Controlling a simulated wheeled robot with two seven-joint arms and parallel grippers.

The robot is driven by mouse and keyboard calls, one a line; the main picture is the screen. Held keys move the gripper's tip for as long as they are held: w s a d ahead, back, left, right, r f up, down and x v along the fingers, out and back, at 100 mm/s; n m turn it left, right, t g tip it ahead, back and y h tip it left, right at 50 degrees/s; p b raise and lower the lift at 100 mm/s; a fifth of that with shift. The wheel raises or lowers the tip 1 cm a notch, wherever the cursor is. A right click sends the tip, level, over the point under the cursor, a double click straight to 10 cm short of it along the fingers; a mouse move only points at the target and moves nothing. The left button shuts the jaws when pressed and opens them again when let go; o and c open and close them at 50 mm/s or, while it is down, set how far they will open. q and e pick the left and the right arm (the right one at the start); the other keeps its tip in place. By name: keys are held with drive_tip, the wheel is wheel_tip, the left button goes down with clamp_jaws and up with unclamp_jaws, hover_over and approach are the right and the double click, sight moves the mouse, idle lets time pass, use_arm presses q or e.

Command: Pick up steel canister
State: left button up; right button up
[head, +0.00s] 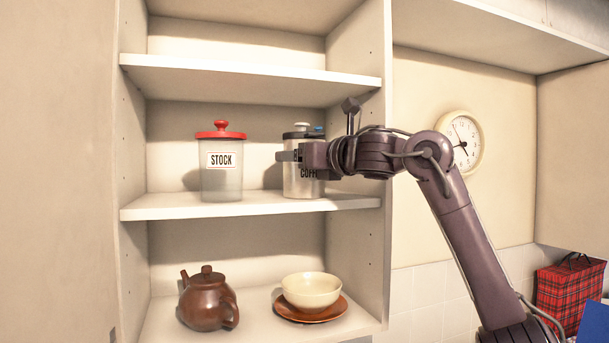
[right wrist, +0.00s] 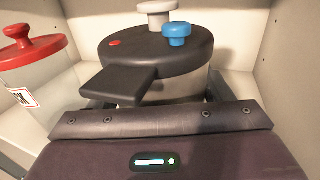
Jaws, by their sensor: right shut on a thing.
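The steel canister (head: 303,187) is a silvery cylinder marked COFFEE, upright on the middle shelf toward its right side. My right gripper (head: 291,156) comes in from the right and is shut on its upper body, just below the lid. In the right wrist view the canister's black lid (right wrist: 150,48) fills the middle, with a blue knob, a pale grey knob, a red dot and a black tab pointing toward my wrist. The fingers lie on both sides below the lid and are partly hidden. The canister's base appears to touch the shelf. My left gripper is not in view.
A clear STOCK jar (head: 221,180) with a red lid stands left of the canister. The cabinet's right wall (head: 357,240) is close on the right. Below are a brown teapot (head: 207,302) and a cream bowl (head: 311,290) on a saucer. The upper shelf (head: 240,77) is empty.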

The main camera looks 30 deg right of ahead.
drive_tip(key=shift+c, duration=1.2)
drive_tip(key=shift+r, duration=0.1)
drive_tip(key=shift+w, duration=0.1)
drive_tip(key=shift+r+b, duration=0.3)
drive_tip(key=shift+r, duration=1.4)
drive_tip(key=s+b, duration=0.1)
drive_tip(key=s, duration=0.2)
drive_tip(key=s+b, duration=0.2)
drive_tip(key=s, duration=0.2)
drive_tip(key=s+d+b, duration=0.1)
drive_tip(key=s+b, duration=0.1)
drive_tip(key=s, duration=0.1)
drive_tip(key=shift+s+f, duration=0.15)
drive_tip(key=shift+s, duration=0.1)
approach(304, 138)
drive_tip(key=shift+s+d+b, duration=0.25)
drive_tip(key=shift+s+d, duration=0.55)
drive_tip(key=shift+s, duration=0.2)
drive_tip(key=shift+s+d+b, duration=0.2)
drive_tip(key=shift+s+d, duration=0.55)
drive_tip(key=shift+s, duration=0.25)
